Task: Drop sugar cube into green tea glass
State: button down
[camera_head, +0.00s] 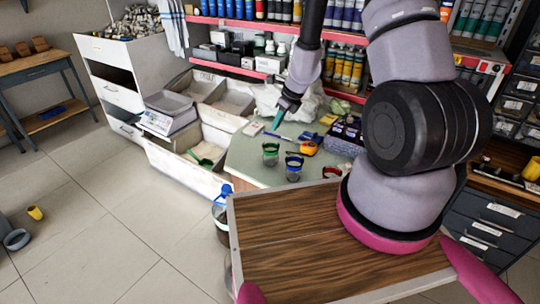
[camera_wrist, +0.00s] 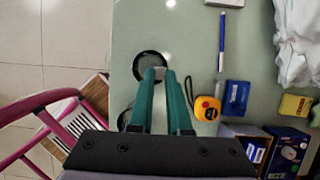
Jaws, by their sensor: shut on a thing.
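The green tea glass (camera_head: 270,154) stands upright on the grey-green counter (camera_head: 246,160). My gripper (camera_head: 277,122) has teal fingers pointing down, and appears above that glass in the head view. In the wrist view my gripper (camera_wrist: 160,74) is shut on a small pale piece, the sugar cube (camera_wrist: 160,73), at the fingertips. A dark round glass rim (camera_wrist: 138,70) shows just beyond the tips there; its colour cannot be told. The cube is too small to make out in the head view.
A blue glass (camera_head: 293,169) and a red one (camera_head: 331,172) stand nearby on the counter. A yellow tape measure (camera_wrist: 207,108), a blue pen (camera_wrist: 221,55) and small boxes lie to the right. White bins (camera_head: 207,140) stand left of the counter.

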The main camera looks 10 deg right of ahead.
jog(key=shift+f, duration=3)
jog(key=c, duration=0.8)
grip_release()
jog(key=shift+r, duration=0.1)
jog(key=v, duration=1)
jog(key=shift+s+d+r, duration=0.1)
jog(key=shift+s+r, duration=0.05)
jog(key=shift+r, duration=0.15)
